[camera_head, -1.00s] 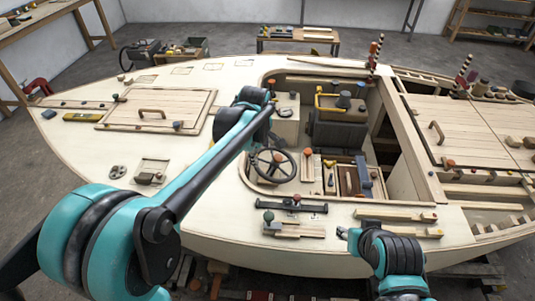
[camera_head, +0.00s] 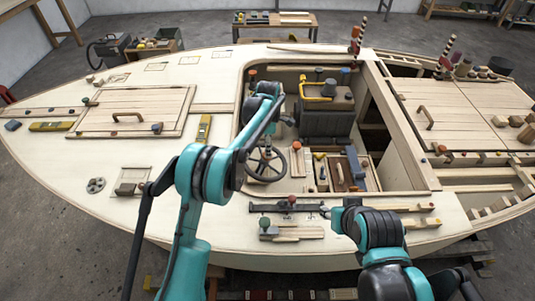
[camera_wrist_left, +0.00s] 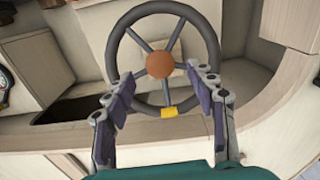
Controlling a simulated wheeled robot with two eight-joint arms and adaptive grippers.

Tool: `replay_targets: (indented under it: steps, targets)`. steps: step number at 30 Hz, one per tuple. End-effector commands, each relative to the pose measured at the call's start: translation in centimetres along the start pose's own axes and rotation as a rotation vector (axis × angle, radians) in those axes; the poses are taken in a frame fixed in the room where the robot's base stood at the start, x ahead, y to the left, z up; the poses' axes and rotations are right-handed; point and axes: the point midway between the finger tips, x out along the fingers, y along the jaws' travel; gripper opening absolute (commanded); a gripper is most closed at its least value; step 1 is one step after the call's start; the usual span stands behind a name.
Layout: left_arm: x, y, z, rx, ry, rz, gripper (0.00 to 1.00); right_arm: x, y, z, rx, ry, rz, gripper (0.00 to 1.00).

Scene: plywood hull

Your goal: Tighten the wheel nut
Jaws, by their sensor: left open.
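The dark steering wheel (camera_head: 265,164) stands at the cockpit's left side in the head view.
A dark bar fixture (camera_head: 290,206) and small wooden blocks (camera_head: 290,233) lie on the near deck. A lever with an orange knob (camera_head: 297,146) and a tool tray (camera_head: 345,173) are right of the wheel. A dark box with a yellow handle (camera_head: 325,118) stands behind.

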Motion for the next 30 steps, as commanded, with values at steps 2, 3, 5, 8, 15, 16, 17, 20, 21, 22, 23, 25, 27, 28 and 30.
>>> replay_targets:
  steps: [2,3,5,8,15,16,17,20,21,22,23,25,27,28,30]
  targets:
    - [1.8,0.0,0.0,0.000,0.000,0.000,0.56,0.7,0.0,0.5,0.000,0.000,0.000,0.40]
    - [2.5,0.0,0.0,0.000,0.000,0.000,0.56,0.9,0.0,0.7,0.000,0.000,0.000,0.40]
    - [3.3,0.0,0.0,0.000,0.000,0.000,0.56,1.2,0.0,0.8,0.000,0.000,0.000,0.40]
    - [4.1,0.0,0.0,0.000,0.000,0.001,0.56,1.4,0.0,1.0,0.000,0.000,0.000,0.40]
    - [4.2,0.0,0.0,0.001,0.000,0.001,0.56,1.3,0.0,0.9,0.000,0.000,0.000,0.40]
    - [4.2,0.0,0.0,0.001,0.000,0.001,0.53,1.3,0.0,0.9,0.000,0.000,0.000,0.40]
    - [4.2,0.0,0.0,0.001,0.000,0.001,0.46,1.3,0.0,0.9,0.000,0.000,0.000,0.40]
    - [4.2,0.0,0.0,0.001,0.000,0.001,0.19,1.3,0.0,0.9,0.000,0.000,0.000,0.40]
    - [4.2,0.0,0.0,0.001,0.000,0.001,0.09,1.3,0.0,0.9,0.000,0.000,0.000,0.40]
    - [4.2,0.0,0.0,0.001,0.000,0.001,0.06,1.3,0.0,0.9,0.000,0.000,0.000,0.40]
    - [4.2,0.0,0.0,0.001,0.000,0.001,0.06,1.3,0.0,0.9,0.000,0.000,0.000,0.40]
    - [4.2,0.0,0.0,0.001,0.000,0.001,0.06,1.3,0.0,0.9,0.000,0.000,0.000,0.40]
    - [4.2,0.0,0.0,0.003,0.000,0.000,0.06,1.3,0.0,0.9,0.000,0.000,0.000,0.40]
    - [4.1,0.0,0.0,0.005,0.000,-0.001,0.06,1.3,0.0,0.9,0.000,0.000,0.000,0.40]
    - [4.1,0.0,0.0,0.015,0.000,-0.004,0.06,1.2,0.0,0.9,0.000,0.000,0.000,0.40]
